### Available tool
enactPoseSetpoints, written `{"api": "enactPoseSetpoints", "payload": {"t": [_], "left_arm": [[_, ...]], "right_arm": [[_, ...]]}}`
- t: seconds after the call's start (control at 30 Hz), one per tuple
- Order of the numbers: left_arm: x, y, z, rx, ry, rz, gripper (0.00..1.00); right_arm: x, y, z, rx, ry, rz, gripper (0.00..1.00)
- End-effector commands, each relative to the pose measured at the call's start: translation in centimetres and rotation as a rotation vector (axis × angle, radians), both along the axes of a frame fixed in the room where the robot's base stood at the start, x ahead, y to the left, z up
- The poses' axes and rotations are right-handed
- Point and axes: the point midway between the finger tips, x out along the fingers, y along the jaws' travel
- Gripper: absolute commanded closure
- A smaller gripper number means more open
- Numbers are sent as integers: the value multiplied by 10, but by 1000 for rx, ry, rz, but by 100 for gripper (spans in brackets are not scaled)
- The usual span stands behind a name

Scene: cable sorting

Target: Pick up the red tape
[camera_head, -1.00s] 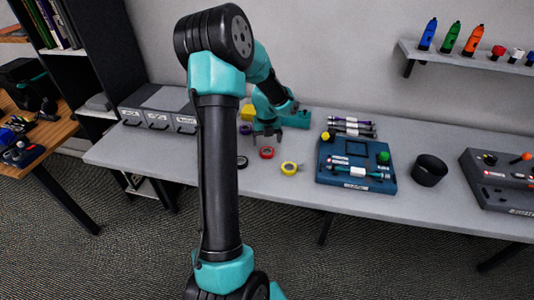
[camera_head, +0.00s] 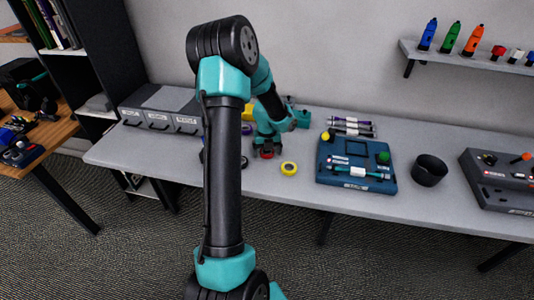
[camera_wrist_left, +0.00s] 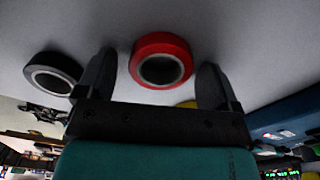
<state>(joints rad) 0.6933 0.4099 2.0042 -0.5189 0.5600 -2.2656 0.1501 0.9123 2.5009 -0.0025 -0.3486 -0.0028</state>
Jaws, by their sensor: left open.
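The red tape (camera_head: 267,155) lies on the grey table, mostly hidden behind my left gripper in the head view. In the left wrist view the red tape (camera_wrist_left: 161,61) is a full roll showing between the two fingers. My left gripper (camera_head: 266,150) is open, with one finger on each side of the red tape. In the left wrist view the gripper (camera_wrist_left: 155,80) holds nothing. I cannot tell whether the fingers touch the roll. My right gripper is not in view.
A black tape (camera_wrist_left: 53,74) lies just outside one finger. A yellow tape (camera_head: 289,168) lies close by on the right. A blue case (camera_head: 356,165) and a dark cup (camera_head: 430,170) stand farther right. Grey drawers (camera_head: 160,110) stand at the left. The table front is clear.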

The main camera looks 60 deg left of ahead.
Motion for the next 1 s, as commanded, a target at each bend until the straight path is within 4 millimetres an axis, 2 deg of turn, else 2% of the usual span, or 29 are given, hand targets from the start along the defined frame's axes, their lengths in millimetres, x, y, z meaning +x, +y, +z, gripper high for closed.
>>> {"api": "enactPoseSetpoints", "payload": {"t": [0.37,0.9,1.0], "left_arm": [[0,0,1,1,0,0,13],[0,0,1,1,0,0,65],[0,0,1,1,0,0,66]], "right_arm": [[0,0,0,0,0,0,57],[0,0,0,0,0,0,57],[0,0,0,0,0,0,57]]}}
